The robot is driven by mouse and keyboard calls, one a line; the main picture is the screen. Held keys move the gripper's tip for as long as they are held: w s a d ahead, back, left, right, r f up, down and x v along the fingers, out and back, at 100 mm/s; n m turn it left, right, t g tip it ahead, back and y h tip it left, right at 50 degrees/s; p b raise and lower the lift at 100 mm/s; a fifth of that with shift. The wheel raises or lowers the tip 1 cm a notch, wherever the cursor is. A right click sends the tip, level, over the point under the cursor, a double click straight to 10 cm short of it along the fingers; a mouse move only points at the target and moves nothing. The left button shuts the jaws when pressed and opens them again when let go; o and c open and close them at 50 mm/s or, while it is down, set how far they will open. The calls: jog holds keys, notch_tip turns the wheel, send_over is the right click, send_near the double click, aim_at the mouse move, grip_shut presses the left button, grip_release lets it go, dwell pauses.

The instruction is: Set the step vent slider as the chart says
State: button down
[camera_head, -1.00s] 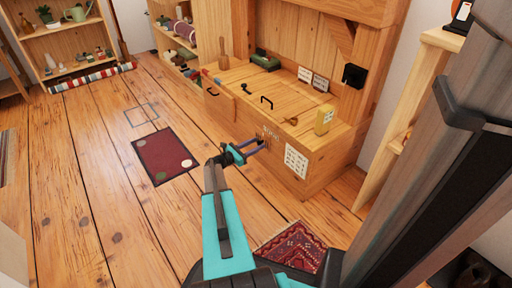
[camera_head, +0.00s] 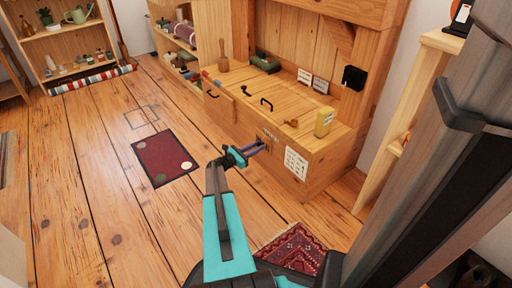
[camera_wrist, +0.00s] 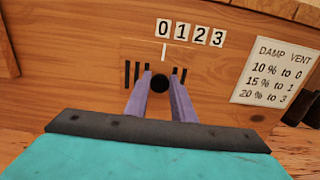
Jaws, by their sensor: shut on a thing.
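The vent slider's round black knob (camera_wrist: 159,84) sits in front of dark vertical vent slots (camera_wrist: 133,73) on a wooden step front. My gripper (camera_wrist: 160,80) has its two purple fingers on either side of the knob, shut on it. A white pointer line (camera_wrist: 164,52) rises above the knob, below the 0 of the number scale (camera_wrist: 190,33), which reads 0 1 2 3. The chart (camera_wrist: 278,72) at right reads DAMP VENT, 10% to 0, 15% to 1, 20% to 3. In the head view my gripper (camera_head: 258,147) reaches the step front, left of the chart (camera_head: 296,163).
A dark red mat (camera_head: 163,158) lies on open floor; a patterned rug (camera_head: 292,248) lies nearer.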

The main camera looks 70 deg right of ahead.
jog(key=s+a, duration=0.1)
jog(key=s, duration=0.1)
jog(key=s+a+p, duration=0.1)
jog(key=s+a, duration=0.1)
jog(key=s, duration=0.1)
jog(key=s+a, duration=0.2)
jog(key=shift+s+p, duration=0.25)
jog(key=shift+p, duration=0.1)
jog(key=c, duration=1.5)
grip_release()
jog(key=shift+d, duration=0.1)
jog(key=shift+w, duration=0.1)
jog(key=p+v, duration=0.4)
jog(key=v, duration=0.9)
jog(key=shift+w+a+f+p, duration=0.1)
jog(key=shift+a+p, duration=0.2)
jog(key=shift+a, duration=0.1)
jog(key=shift+w, duration=0.1)
